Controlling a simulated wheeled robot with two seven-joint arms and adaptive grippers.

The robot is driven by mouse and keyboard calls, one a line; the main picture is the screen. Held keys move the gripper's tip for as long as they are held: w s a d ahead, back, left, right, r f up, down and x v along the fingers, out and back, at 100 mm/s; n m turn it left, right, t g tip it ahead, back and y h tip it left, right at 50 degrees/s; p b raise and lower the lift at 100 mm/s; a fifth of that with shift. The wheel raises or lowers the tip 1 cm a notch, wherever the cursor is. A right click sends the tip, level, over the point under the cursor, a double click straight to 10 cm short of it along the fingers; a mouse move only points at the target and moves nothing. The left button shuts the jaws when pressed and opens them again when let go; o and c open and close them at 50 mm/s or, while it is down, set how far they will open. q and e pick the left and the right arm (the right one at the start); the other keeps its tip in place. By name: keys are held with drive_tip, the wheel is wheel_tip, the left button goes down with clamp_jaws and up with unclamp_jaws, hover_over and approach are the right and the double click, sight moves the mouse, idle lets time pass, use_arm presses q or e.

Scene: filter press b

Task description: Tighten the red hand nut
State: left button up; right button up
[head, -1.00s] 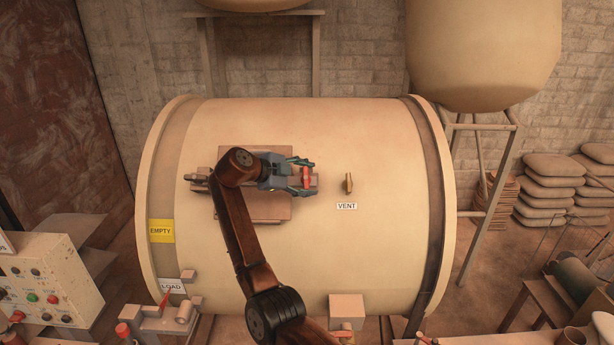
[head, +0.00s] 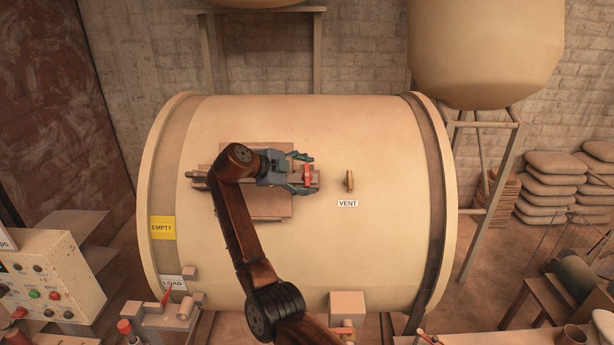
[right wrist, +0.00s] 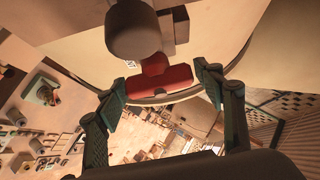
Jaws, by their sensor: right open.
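The red hand nut (head: 307,174) sits at the right end of the clamp bar on the hatch (head: 268,208) of the big cream drum (head: 370,125). My right gripper (head: 304,173) is open, with its fingers on either side of the nut in the head view. In the right wrist view the red nut (right wrist: 160,83) lies between and just beyond the two spread fingertips (right wrist: 160,88); I see no clear contact. A round-ended grey-brown part (right wrist: 134,32) is above the nut there. My left gripper is not in view.
A brass vent handle (head: 349,180) stands right of the nut, above the VENT label (head: 348,203). A control panel (head: 45,280) is at the lower left. Filled sacks (head: 555,185) are stacked at the right.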

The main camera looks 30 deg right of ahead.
drive_tip(key=v, duration=1.1)
drive_tip(key=shift+a, duration=0.25)
drive_tip(key=shift+w, duration=0.1)
